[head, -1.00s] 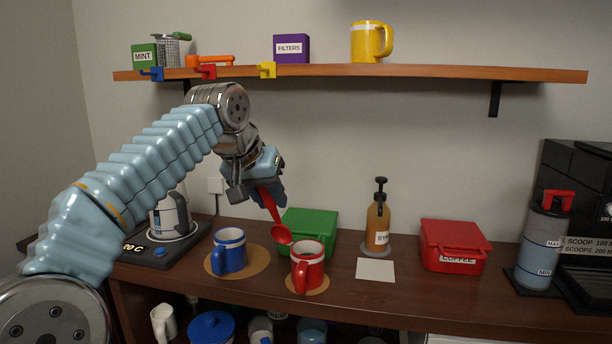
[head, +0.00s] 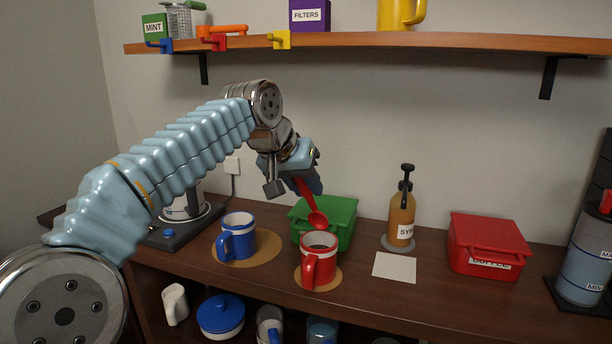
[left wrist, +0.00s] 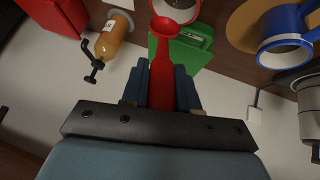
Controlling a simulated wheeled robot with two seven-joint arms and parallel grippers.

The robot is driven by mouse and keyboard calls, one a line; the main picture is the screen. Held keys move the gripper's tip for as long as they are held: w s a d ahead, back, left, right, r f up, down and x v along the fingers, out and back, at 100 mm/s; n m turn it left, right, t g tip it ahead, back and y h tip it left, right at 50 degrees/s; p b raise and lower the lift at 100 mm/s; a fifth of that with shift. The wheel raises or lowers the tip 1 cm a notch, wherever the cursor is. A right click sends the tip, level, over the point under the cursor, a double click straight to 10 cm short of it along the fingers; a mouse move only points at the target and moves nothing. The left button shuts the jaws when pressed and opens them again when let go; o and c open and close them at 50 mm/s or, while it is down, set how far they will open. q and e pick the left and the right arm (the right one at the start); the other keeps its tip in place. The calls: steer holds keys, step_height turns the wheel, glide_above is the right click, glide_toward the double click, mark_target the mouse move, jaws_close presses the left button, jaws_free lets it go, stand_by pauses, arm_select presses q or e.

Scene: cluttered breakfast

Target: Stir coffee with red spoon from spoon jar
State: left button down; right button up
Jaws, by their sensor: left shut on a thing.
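My left gripper (head: 303,184) is shut on the handle of the red spoon (head: 316,217). The spoon points bowl-down, with its bowl just above the far rim of the red mug (head: 318,265); whether they touch I cannot tell. The red mug stands upright on a round tan mat and holds dark coffee (head: 318,245). In the left wrist view the spoon (left wrist: 162,75) runs out from between the fingers, and its bowl overlaps the red mug (left wrist: 176,8) at the top edge. The spoon jar is not clearly in view. My right gripper is not in view.
A blue mug (head: 238,240) stands on a tan mat to the left. A green box (head: 342,212) is behind the red mug. A syrup bottle (head: 401,218), a white card (head: 395,267) and a red coffee box (head: 487,246) are to the right. A shelf (head: 450,43) runs above.

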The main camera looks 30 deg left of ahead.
arm_select(q)
steer(key=b, duration=0.3)
glide_above(306, 246)
step_height(306, 246, down, 4)
steer(key=shift+a+f, duration=0.1)
steer(key=shift+f, duration=0.1)
step_height(306, 246, down, 3)
steer(key=b, duration=0.2)
steer(key=shift+b, duration=0.3)
steer(key=shift+f+b, duration=0.85)
steer(key=shift+f, duration=0.3)
